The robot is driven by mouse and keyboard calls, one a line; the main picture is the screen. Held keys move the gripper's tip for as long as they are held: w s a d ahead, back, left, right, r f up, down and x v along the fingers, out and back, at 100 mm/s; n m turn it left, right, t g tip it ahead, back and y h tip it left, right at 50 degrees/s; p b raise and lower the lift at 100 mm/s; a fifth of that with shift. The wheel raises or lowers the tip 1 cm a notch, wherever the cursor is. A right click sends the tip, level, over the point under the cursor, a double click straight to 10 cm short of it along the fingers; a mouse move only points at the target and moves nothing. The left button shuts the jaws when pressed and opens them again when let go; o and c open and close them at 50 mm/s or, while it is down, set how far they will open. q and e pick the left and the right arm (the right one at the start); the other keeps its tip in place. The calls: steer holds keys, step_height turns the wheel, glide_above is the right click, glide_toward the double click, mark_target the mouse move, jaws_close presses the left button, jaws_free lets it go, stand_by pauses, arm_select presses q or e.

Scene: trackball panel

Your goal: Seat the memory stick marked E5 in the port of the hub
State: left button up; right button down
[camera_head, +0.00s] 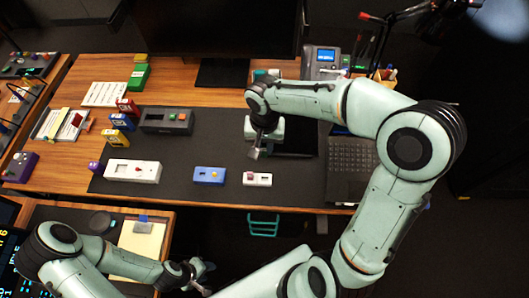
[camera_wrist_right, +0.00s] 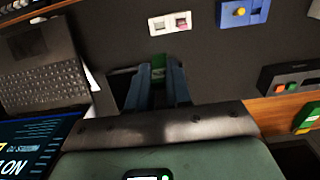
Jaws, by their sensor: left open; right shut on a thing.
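My right gripper (camera_head: 257,151) is over the dark mat in the head view. In the right wrist view its fingers (camera_wrist_right: 158,84) are shut on a small green piece (camera_wrist_right: 158,74). I cannot read any E5 mark, so I cannot tell whether it is the memory stick. A small white box (camera_head: 257,179) with a pinkish part lies just below the gripper; it also shows in the right wrist view (camera_wrist_right: 170,23). I cannot tell which box is the hub. My left gripper (camera_head: 203,278) is open and empty at the bottom, away from the mat.
A blue box (camera_head: 209,176), a long white box (camera_head: 132,171) and a dark grey box (camera_head: 166,120) lie on the mat. A laptop (camera_head: 351,165) stands to the right. Yellow, blue and red blocks stand at the left. Bare mat lies between the boxes.

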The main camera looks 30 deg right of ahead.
steer(key=shift+r, duration=0.75)
steer(key=w+a+f+n, duration=0.2)
steer(key=w+f+n, duration=0.5)
steer(key=f, duration=0.6)
step_height(320, 180, up, 14)
steer(key=m, duration=0.2)
glide_above(199, 168)
steer(key=s, duration=0.3)
step_height(199, 168, down, 19)
steer(key=shift+w+d+f+b, duration=0.1)
steer(key=shift+f+b, duration=0.05)
steer(key=shift+b, duration=0.35)
steer(key=shift+f, duration=0.15)
steer(key=c, duration=1.3)
jaws_free()
steer(key=shift+f, duration=0.1)
steer(key=shift+o, duration=1.2)
arm_select(q)
steer(key=shift+s+f, duration=0.55)
steer(key=shift+f, duration=0.1)
